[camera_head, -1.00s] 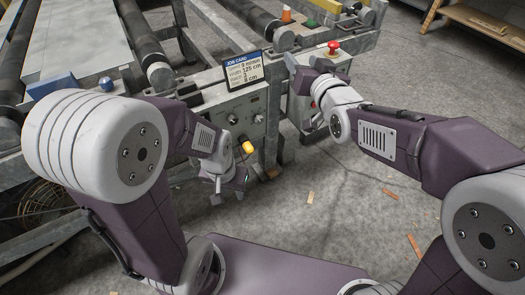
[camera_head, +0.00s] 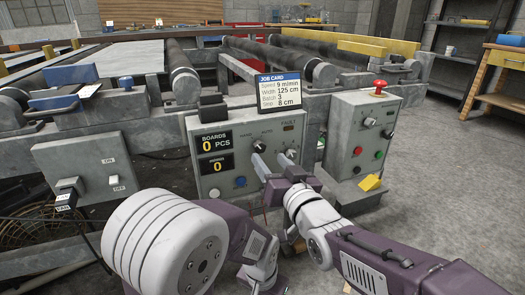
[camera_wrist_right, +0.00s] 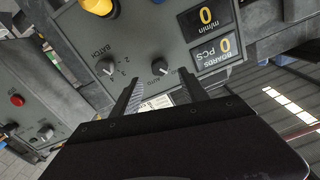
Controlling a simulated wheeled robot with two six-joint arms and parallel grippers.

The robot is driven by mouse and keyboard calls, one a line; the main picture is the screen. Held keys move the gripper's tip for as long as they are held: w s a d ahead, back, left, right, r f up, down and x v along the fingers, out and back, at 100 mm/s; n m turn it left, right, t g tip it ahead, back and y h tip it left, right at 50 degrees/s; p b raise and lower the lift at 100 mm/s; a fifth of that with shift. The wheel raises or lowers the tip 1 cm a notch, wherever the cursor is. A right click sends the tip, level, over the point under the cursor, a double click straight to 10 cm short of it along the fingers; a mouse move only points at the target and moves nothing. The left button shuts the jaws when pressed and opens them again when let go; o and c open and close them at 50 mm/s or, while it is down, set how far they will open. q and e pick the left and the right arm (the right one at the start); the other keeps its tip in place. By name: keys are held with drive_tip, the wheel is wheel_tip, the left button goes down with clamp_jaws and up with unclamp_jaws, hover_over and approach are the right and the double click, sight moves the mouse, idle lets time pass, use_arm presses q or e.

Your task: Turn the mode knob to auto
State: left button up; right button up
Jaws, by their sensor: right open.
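The mode knob (camera_head: 259,145) is a small dark knob with a pale pointer on the grey control panel (camera_head: 222,182). In the right wrist view the panel appears upside down, and the mode knob (camera_wrist_right: 160,67) lies beside small lettering, ahead of the space between my fingers. I cannot tell its exact setting. My right gripper (camera_head: 270,162) is open, its fingers pointing at the panel just below the knob. In the right wrist view the fingers (camera_wrist_right: 160,92) are apart with nothing between them. My left arm shows at the bottom, but its gripper is out of view.
The batch knob (camera_head: 291,153) sits right of the mode knob. A job card (camera_head: 278,90) stands on the panel. A box with a red emergency button (camera_head: 380,86) is to the right. A switch box (camera_head: 92,172) is left. Open floor lies at right.

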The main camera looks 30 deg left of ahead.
sight(262, 149)
drive_tip(key=p+x, duration=0.1)
drive_tip(key=x, duration=0.1)
drive_tip(key=p+x, duration=0.1)
drive_tip(key=x, duration=0.2)
drive_tip(key=shift+w+r, duration=0.1)
drive_tip(key=shift+r, duration=0.15)
drive_tip(key=shift+w+a+f, duration=0.2)
drive_tip(key=shift+w+a, duration=0.15)
drive_tip(key=shift+a, duration=0.15)
clamp_jaws()
drive_tip(key=shift+p, duration=0.3)
drive_tip(key=m+p, duration=0.1)
drive_tip(key=m, duration=0.2)
drive_tip(key=m+p, duration=0.1)
drive_tip(key=m, duration=0.3)
drive_tip(key=shift+m, duration=0.3)
drive_tip(key=m+p, duration=0.1)
drive_tip(key=m, duration=0.5)
drive_tip(key=shift+d+f+p, duration=0.1)
drive_tip(key=shift+p, duration=0.2)
drive_tip(key=shift+m, duration=0.3)
